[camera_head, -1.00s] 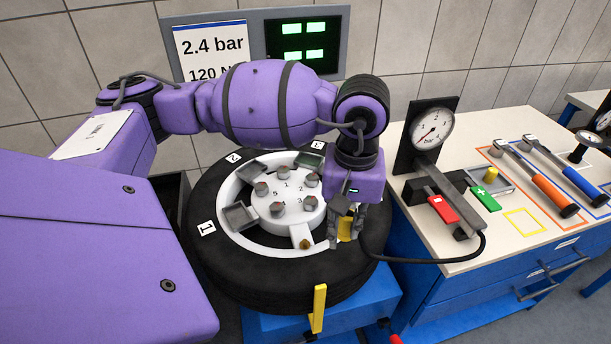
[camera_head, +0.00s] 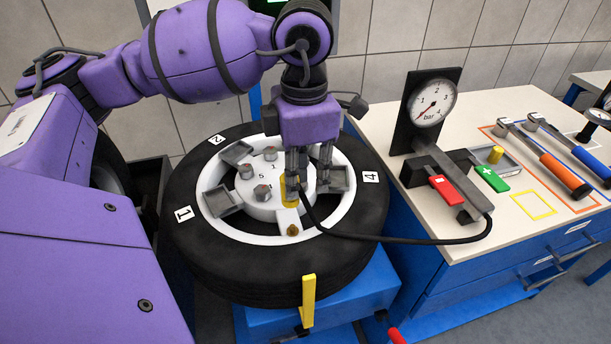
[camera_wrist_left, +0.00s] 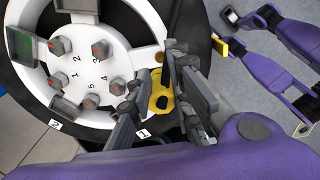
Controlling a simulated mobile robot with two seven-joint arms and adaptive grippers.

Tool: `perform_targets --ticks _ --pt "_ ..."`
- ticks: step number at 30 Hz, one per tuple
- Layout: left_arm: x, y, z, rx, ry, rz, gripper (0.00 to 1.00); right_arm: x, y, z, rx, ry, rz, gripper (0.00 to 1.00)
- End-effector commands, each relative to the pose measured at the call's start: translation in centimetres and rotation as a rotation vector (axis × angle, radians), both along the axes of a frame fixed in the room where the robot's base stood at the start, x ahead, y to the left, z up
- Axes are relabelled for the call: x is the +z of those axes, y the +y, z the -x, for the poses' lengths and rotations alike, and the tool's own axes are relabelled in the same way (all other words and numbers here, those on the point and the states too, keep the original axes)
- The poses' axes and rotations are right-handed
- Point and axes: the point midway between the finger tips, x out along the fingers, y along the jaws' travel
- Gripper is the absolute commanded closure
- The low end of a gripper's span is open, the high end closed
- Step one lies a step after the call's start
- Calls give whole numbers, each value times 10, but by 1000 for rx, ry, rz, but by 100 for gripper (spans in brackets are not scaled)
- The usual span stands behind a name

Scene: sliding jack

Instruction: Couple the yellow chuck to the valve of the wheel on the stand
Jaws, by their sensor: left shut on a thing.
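The wheel (camera_head: 345,262) lies flat on the blue stand (camera_head: 375,285), with a white rim (camera_head: 215,177) and a black tyre. A small brass valve (camera_head: 292,230) stands on the near part of the rim. My left gripper (camera_head: 308,180) is over the hub and shut on the yellow chuck (camera_head: 289,190). The chuck is upright and appears beyond the valve, apart from it. My right gripper (camera_wrist_left: 250,18) seems to show small at the upper right there.
A black hose (camera_head: 400,241) runs from the chuck to the gauge unit (camera_head: 433,112) on the workbench (camera_head: 510,235). A yellow upright post (camera_head: 308,300) stands at the wheel's near edge. Wrenches (camera_head: 550,160) lie farther right.

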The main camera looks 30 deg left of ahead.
Motion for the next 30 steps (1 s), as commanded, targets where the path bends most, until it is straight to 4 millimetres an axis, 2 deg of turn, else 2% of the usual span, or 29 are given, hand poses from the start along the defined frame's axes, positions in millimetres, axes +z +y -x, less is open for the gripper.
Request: perform_targets --ticks 9,14,24,30 --pt "0 -1 -1 13 4 3 100 -1 -2 4 0 8 3 38" --pt "-7 -1 -1 15 7 2 100 -6 -2 8 1 18 4 38" --pt "-38 -1 0 14 10 2 100 -27 -2 20 6 47 7 38" --pt "-55 -1 0 14 8 2 100 -33 -1 17 11 44 9 38"
